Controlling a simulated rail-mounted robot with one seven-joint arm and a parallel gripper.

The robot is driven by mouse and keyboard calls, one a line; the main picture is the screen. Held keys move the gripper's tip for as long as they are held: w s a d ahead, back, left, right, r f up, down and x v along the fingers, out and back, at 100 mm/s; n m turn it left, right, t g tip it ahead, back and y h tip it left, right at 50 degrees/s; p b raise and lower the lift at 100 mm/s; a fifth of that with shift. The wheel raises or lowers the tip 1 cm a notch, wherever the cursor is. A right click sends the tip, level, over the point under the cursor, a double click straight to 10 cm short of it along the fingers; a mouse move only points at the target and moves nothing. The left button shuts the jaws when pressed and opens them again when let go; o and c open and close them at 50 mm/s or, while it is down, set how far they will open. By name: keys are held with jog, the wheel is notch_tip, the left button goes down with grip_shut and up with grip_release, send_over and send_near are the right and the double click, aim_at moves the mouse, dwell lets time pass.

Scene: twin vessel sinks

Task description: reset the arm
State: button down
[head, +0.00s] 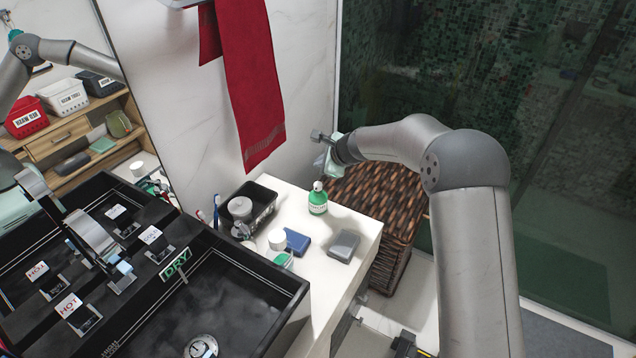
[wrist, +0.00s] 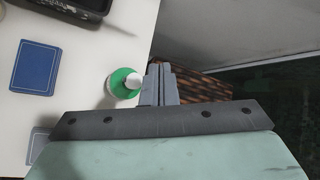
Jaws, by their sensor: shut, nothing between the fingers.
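My gripper (head: 318,136) is held in the air at the end of my arm, above the green bottle and near the red towel. In the wrist view my gripper (wrist: 159,72) has its two fingers side by side, shut with nothing between them. The green bottle (head: 318,202) with a white cap stands upright on the white counter (head: 350,222). It also shows in the wrist view (wrist: 122,92), just left of the fingers. In the head view a gap separates the gripper from the bottle.
A wicker basket (head: 392,196) stands right of the counter. A red towel (head: 252,85) hangs on the wall. A blue box (head: 296,242), a grey box (head: 343,246) and a black tray (head: 262,198) are on the counter. The black sink (head: 235,290) is at lower left.

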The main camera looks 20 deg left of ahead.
dwell(0.4)
jog(key=s+d+r+n+g+h, duration=0.15)
jog(key=s+d+r+n, duration=0.35)
jog(key=s+d, duration=0.55)
jog(key=s+d+r+n+h, duration=0.4)
jog(key=s+d, duration=0.3)
jog(key=d, duration=0.6)
jog(key=s+d+n+g+h, duration=0.1)
jog(key=s+d+n, duration=0.2)
jog(key=s+d, duration=0.5)
jog(key=s+d+n+g+h, duration=0.1)
jog(key=s+d+n, duration=0.2)
jog(key=s+d, duration=0.5)
jog(key=s, duration=0.7)
jog(key=shift+f, duration=0.25)
jog(key=shift+h, duration=0.25)
